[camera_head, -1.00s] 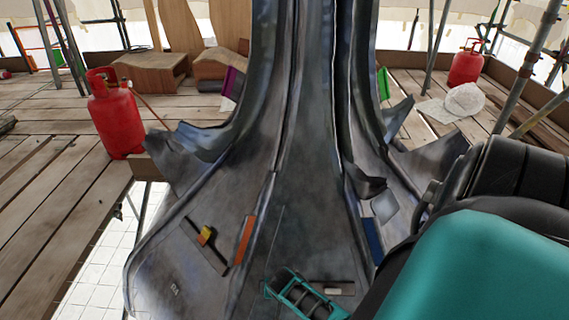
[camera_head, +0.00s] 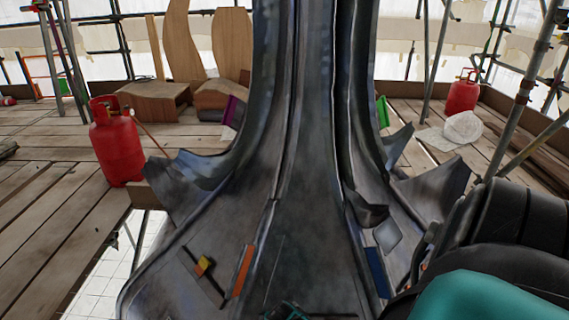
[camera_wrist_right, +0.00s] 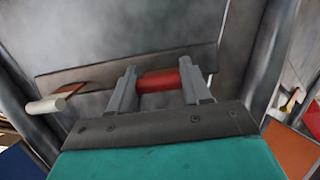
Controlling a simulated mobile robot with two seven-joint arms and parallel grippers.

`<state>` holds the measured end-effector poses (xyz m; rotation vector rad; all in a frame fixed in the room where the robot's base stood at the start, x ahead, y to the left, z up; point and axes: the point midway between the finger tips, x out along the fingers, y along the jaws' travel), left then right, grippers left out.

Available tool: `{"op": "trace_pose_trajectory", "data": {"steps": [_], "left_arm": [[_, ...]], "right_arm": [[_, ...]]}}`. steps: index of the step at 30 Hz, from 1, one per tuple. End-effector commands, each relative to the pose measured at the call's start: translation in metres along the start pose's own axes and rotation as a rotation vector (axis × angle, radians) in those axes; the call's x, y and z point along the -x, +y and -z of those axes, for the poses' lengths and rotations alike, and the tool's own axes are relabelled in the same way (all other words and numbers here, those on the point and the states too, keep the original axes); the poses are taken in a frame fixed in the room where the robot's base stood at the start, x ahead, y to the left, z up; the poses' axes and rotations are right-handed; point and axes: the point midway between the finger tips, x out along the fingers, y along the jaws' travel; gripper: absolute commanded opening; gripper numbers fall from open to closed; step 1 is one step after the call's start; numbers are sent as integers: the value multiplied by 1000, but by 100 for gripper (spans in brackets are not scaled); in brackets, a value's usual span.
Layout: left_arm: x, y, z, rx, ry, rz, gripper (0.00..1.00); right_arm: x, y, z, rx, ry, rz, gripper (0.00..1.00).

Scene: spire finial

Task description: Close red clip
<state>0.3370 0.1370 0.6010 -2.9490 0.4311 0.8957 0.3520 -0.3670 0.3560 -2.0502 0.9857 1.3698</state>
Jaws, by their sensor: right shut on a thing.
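The red clip (camera_wrist_right: 158,82) shows in the right wrist view as a short red cylinder in front of a flat grey metal strip (camera_wrist_right: 205,58). My right gripper (camera_wrist_right: 158,84) has its two fingers on either side of the red piece and is shut on it. In the head view only the top of my right gripper (camera_head: 287,311) shows at the bottom edge, low on the dark metal spire (camera_head: 310,190). The red clip is hidden in that view. My left gripper is in neither view.
A white cylinder (camera_wrist_right: 47,105) sits at the strip's left end. In the head view a yellow clip (camera_head: 203,265), an orange panel (camera_head: 243,270) and a blue panel (camera_head: 377,272) lie on the spire's flared base. Red gas bottles (camera_head: 116,145) stand on the planks.

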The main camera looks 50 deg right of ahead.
Motion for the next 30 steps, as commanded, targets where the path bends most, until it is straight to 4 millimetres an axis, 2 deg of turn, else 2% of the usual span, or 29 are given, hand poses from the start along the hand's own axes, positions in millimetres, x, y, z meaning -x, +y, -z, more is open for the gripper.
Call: {"op": "trace_pose_trajectory", "data": {"steps": [1, 5, 6, 17, 30], "left_arm": [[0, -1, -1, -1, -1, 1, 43], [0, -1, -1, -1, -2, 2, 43], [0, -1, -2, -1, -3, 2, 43], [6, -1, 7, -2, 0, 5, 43], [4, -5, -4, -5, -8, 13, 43]], "right_arm": [[0, 0, 0, 0, 0, 0, 30], [0, 0, 0, 0, 0, 0, 18], [0, 0, 0, 0, -1, 0, 17], [4, 0, 8, -3, -89, 0, 17], [0, -1, 22, -3, -410, 2, 17]]}}
